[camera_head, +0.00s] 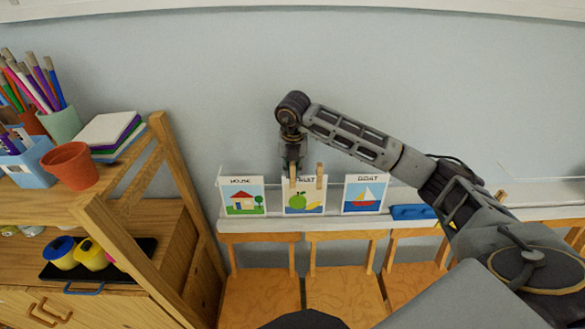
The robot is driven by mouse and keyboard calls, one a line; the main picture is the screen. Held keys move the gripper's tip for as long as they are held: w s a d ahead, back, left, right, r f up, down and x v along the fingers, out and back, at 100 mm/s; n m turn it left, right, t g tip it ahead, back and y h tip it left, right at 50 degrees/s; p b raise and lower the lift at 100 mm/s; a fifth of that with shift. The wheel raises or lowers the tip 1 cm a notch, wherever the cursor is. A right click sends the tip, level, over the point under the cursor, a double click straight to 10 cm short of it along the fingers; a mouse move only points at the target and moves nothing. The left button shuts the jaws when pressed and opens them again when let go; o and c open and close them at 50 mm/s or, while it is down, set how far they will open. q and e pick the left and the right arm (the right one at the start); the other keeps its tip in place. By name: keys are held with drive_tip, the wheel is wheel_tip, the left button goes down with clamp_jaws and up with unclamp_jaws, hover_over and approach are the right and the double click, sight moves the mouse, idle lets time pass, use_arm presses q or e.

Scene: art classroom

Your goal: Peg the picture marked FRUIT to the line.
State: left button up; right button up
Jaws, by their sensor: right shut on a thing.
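The FRUIT picture (304,203), with a green apple and a yellow fruit, is upright in the middle of a row of three. The HOUSE picture (243,198) is to its left and the BOAT picture (364,196) to its right. My right gripper (293,171) points down at the upper left of the FRUIT picture, shut on a wooden peg (293,182), and hides part of its label. A second wooden peg (320,175) stands at its upper right corner. I cannot make out the line clearly. My left gripper is not in view.
A white ledge (260,224) runs along the wall, with a blue object (412,212) right of the pictures. Wooden chairs (345,290) stand below. A wooden shelf unit (130,235) with a terracotta pot (70,166) fills the left side. The wall above is clear.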

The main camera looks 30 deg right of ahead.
drive_tip(key=shift+s+f, duration=0.1)
drive_tip(key=shift+f, duration=0.1)
drive_tip(key=o, duration=0.9)
drive_tip(key=o, duration=0.3)
drive_tip(key=shift+r, duration=0.35)
drive_tip(key=shift+s+a+r+p, duration=0.15)
drive_tip(key=shift+r+p, duration=0.45)
drive_tip(key=shift+r, duration=0.45)
drive_tip(key=shift+s+r+p, duration=0.1)
drive_tip(key=shift+r+p, duration=0.5)
drive_tip(key=shift+r, duration=0.5)
drive_tip(key=shift+s+a+r+p, duration=0.15)
drive_tip(key=shift+r+p, duration=0.45)
drive_tip(key=shift+r, duration=0.45)
drive_tip(key=shift+r, duration=0.1)
